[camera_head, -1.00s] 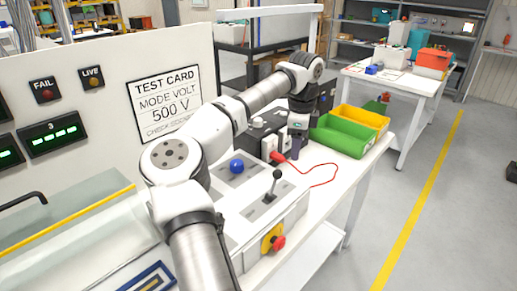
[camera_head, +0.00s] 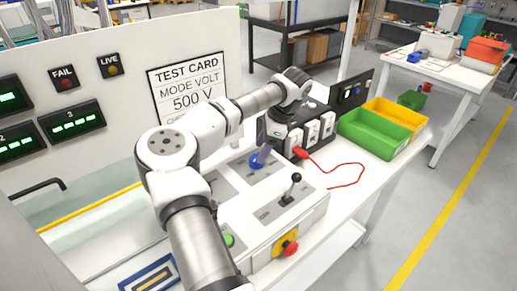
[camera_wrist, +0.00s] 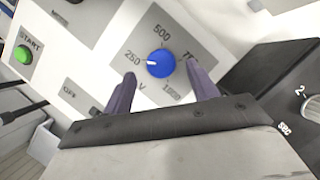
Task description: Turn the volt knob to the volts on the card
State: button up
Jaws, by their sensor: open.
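The test card (camera_head: 187,88) on the panel reads MODE VOLT 500 V. The blue volt knob (camera_wrist: 161,63) sits on a grey plate marked 250, 500, 1000 and a partly hidden label starting with 7. Its white mark points left, toward 250.
A black lever (camera_head: 291,189) and a red stop button (camera_head: 291,248) are on the same console. A green START button (camera_wrist: 23,54) lies left in the wrist view. A black socket box with a red cable (camera_head: 345,165) and green bin (camera_head: 373,134) stand right of the knob.

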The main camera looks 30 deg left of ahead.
jog(key=shift+p+x, duration=0.4)
jog(key=shift+x, duration=1.2)
jog(key=c, duration=1)
